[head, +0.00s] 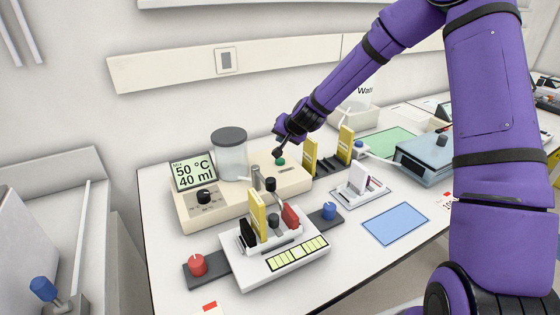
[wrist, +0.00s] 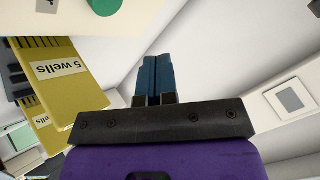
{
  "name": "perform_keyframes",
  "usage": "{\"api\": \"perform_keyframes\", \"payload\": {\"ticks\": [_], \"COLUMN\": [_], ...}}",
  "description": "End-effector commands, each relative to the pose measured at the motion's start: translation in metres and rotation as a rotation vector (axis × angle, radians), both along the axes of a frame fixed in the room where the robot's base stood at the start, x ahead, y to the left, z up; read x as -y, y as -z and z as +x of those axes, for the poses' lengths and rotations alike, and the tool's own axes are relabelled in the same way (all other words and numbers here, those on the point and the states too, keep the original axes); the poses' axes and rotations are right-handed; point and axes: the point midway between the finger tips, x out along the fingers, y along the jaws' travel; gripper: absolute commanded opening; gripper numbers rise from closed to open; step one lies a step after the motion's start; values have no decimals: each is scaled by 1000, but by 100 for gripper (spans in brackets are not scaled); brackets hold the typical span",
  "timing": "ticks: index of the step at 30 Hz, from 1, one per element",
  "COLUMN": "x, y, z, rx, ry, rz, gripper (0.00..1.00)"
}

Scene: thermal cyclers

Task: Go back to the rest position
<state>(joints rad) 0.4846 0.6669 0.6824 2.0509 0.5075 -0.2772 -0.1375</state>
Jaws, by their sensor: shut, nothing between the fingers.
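My gripper (head: 279,152) is at the end of my purple arm, above the right part of the cream mixer (head: 222,200), close by its green button (head: 280,162). In the wrist view my gripper (wrist: 158,75) has its two blue fingers pressed together with nothing between them. The green button (wrist: 104,5) shows at the top edge of the wrist view. Whether the fingertips touch the mixer cannot be told. The mixer's display reads 50 °C and 40 ml.
Yellow combs (head: 310,157) stand just right of my gripper, and one reads "5 wells" (wrist: 60,68). A white gel tray unit (head: 275,262) stands in front of the mixer. A blue-grey scale (head: 428,155) is at the right. The blue mat (head: 395,223) is empty.

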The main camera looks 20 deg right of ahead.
Motion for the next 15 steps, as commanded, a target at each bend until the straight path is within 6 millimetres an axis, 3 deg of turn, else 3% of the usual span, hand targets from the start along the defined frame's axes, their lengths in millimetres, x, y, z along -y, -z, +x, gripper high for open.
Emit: {"api": "perform_keyframes", "payload": {"ticks": [11,15], "x": [0,-3], "y": [-1,-14], "z": [-1,-9], "rx": [0,-1], "ry": [-3,-35], "rz": [-2,-29], "gripper": [0,0]}}
